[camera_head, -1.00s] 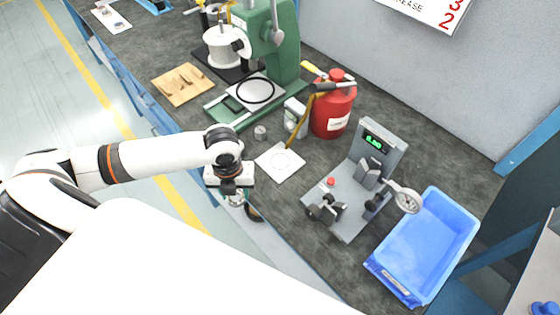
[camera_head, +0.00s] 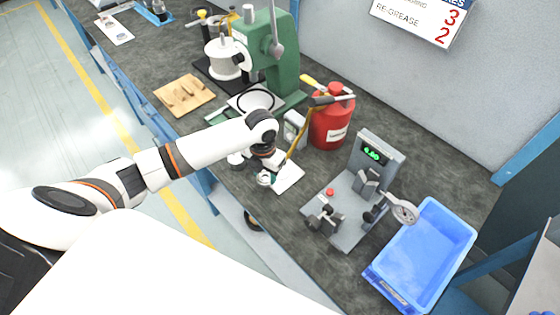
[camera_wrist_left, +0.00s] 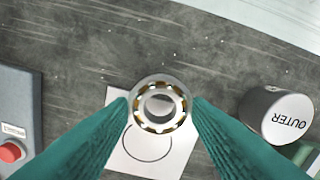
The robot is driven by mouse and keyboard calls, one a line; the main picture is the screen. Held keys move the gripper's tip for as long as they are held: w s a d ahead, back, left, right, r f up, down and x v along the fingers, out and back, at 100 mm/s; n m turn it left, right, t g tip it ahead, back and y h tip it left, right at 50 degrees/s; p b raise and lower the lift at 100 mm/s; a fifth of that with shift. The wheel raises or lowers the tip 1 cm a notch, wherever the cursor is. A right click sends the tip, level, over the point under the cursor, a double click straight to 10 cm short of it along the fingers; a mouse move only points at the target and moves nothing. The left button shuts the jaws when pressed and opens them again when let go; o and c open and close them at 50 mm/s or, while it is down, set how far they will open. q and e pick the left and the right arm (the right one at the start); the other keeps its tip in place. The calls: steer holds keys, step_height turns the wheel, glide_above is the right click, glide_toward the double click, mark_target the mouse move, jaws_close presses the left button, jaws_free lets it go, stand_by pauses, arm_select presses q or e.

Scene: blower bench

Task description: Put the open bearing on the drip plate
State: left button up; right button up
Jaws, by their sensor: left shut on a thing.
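My left gripper (camera_head: 265,175) is shut on the open bearing (camera_wrist_left: 160,104), a silver ring with balls and a brassy cage. In the left wrist view the bearing sits between the two green fingertips (camera_wrist_left: 160,106), facing the camera. The drip plate (camera_head: 290,178) is a white square with a thin drawn circle; it also shows in the left wrist view (camera_wrist_left: 177,158). The bearing appears over the plate's edge, off the circle's centre. The gap between bearing and plate is hard to judge. My right gripper is not in view.
A grey test stand (camera_head: 375,150) with a green display is right of the plate, with a blue bin (camera_head: 425,250) beyond. A red can (camera_head: 330,125) and a green press (camera_head: 275,50) stand behind. A cylinder marked OUTER (camera_wrist_left: 280,115) is near the plate.

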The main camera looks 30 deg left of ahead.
arm_select(q)
steer(key=shift+w+d, duration=0.25)
steer(key=shift+w, duration=0.35)
steer(key=shift+w+d, duration=0.2)
steer(key=shift+w, duration=0.4)
steer(key=shift+w+d+r+p, duration=0.1)
steer(key=shift+w+d+p, duration=0.1)
steer(key=shift+w, duration=0.4)
steer(key=shift+w+d+p, duration=0.1)
steer(key=shift+w+d, duration=0.1)
steer(key=shift+w, duration=0.4)
steer(key=shift+w+d+f+p, duration=0.15)
steer(key=shift+w+f+p, duration=0.2)
steer(key=shift+f, duration=0.45)
steer(key=o, duration=1)
steer(key=shift+f, duration=0.2)
steer(key=shift+r, duration=0.1)
step_height(320, 180, up, 12)
steer(key=shift+r+b, duration=0.1)
steer(key=shift+b, duration=0.65)
